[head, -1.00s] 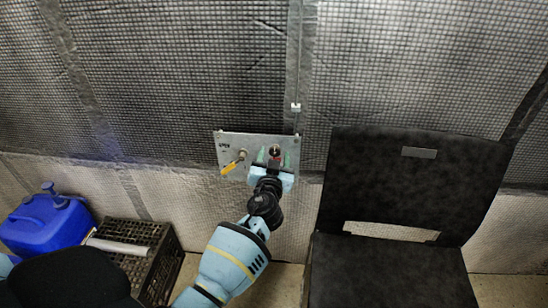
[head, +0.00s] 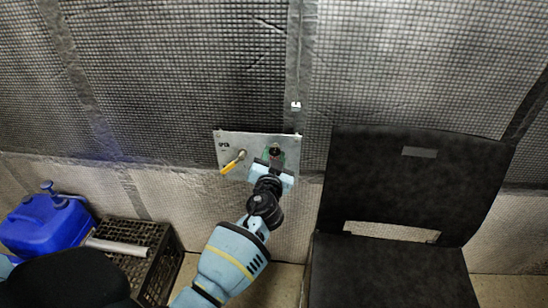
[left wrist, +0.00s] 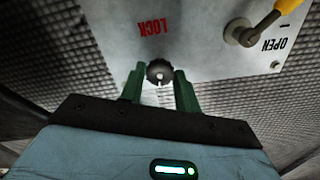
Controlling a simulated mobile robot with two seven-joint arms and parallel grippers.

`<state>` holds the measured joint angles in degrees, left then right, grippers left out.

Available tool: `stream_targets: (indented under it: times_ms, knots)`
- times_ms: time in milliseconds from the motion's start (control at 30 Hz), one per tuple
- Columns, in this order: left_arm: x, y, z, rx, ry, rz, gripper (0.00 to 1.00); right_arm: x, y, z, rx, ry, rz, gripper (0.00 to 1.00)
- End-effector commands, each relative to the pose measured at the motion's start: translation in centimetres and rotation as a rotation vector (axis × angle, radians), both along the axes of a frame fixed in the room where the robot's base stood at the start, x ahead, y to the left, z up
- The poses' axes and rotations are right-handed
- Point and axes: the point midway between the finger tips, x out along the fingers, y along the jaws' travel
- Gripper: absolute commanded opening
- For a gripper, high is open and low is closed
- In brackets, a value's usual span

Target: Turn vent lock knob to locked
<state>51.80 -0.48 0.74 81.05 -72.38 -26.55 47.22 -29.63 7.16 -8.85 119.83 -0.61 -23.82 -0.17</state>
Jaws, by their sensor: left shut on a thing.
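The vent lock knob (left wrist: 159,70) is a small dark round knob with a white mark. It sits on a grey metal plate (left wrist: 205,50) on the wall, beside a red LOCK label (left wrist: 153,28) that appears upside down in the left wrist view. The white mark points away from the label, toward my gripper. My left gripper (left wrist: 160,76) is shut on the knob, one green finger on each side. In the head view the knob (head: 275,150) shows at the plate's right half, with the gripper (head: 275,158) just below. My right gripper is out of view.
A yellow-handled lever (head: 232,164) with an OPEN label is on the plate's left half. A black seat (head: 410,180) stands close on the right. A blue jerrycan (head: 45,225) and black crate (head: 165,260) are on the floor at left.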

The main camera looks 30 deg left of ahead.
Motion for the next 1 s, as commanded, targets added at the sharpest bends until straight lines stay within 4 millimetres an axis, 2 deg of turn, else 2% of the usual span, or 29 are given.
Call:
stream_targets:
  times_ms: [400,1000]
  knots:
    - [0.0,0.0,0.0,0.351,0.169,-0.001,0.09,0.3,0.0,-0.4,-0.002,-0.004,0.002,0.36]
    - [0.0,0.1,0.1,0.864,0.417,0.0,0.09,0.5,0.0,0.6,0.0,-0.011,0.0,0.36]
